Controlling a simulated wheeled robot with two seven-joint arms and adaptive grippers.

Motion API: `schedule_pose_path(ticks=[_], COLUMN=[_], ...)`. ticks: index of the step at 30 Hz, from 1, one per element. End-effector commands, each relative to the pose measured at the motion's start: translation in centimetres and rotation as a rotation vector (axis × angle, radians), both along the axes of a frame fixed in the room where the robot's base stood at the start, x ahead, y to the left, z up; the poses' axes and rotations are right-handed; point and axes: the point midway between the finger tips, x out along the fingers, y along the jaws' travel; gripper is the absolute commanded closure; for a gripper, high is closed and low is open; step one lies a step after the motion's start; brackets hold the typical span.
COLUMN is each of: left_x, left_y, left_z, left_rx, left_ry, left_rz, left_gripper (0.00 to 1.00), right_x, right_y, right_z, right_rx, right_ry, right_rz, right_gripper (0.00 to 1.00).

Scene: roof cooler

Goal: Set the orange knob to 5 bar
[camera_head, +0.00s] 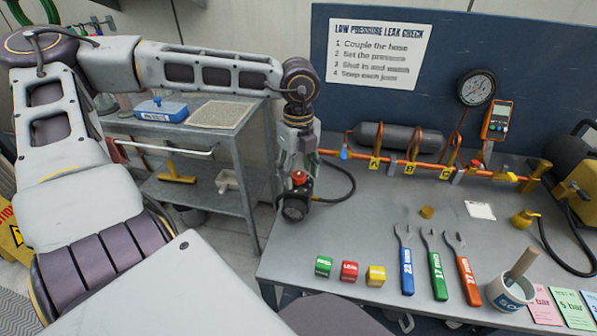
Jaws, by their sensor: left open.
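The orange knob (299,177) is small and sits on top of a regulator with a dark round gauge (293,208) at the left edge of the grey bench. The gauge's reading is too small to tell. My left gripper (298,164) points down from above, its fingertips right at the knob. It is open; I cannot tell whether a finger touches the knob. The fingers hide part of the knob and regulator. My right gripper is not in view.
A black hose (352,185) curves right of the regulator. An orange pipe (430,166) with tags runs along the back. Coloured blocks (349,271), wrenches (434,262), a bucket (508,292) and cards (573,309) line the front. A grey cart (250,130) stands left.

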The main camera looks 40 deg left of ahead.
Motion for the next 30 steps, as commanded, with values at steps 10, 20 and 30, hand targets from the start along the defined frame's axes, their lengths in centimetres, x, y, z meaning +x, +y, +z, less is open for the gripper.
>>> schedule_pose_path(ticks=[10, 20, 30], left_x=[0.01, 0.00, 0.01], left_y=[0.00, 0.00, 0.00], left_z=[-0.24, -0.23, -0.25], left_rx=[0.000, 0.000, 0.000], left_ry=[-0.001, -0.001, -0.001], left_rz=[0.000, 0.000, -0.013], left_gripper=[0.44, 0.85, 0.90], right_x=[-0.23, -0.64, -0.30], right_y=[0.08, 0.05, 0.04], right_z=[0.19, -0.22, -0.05], right_rx=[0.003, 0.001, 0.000], right_ry=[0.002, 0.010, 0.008], right_rz=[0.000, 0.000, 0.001], right_gripper=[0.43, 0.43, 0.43])
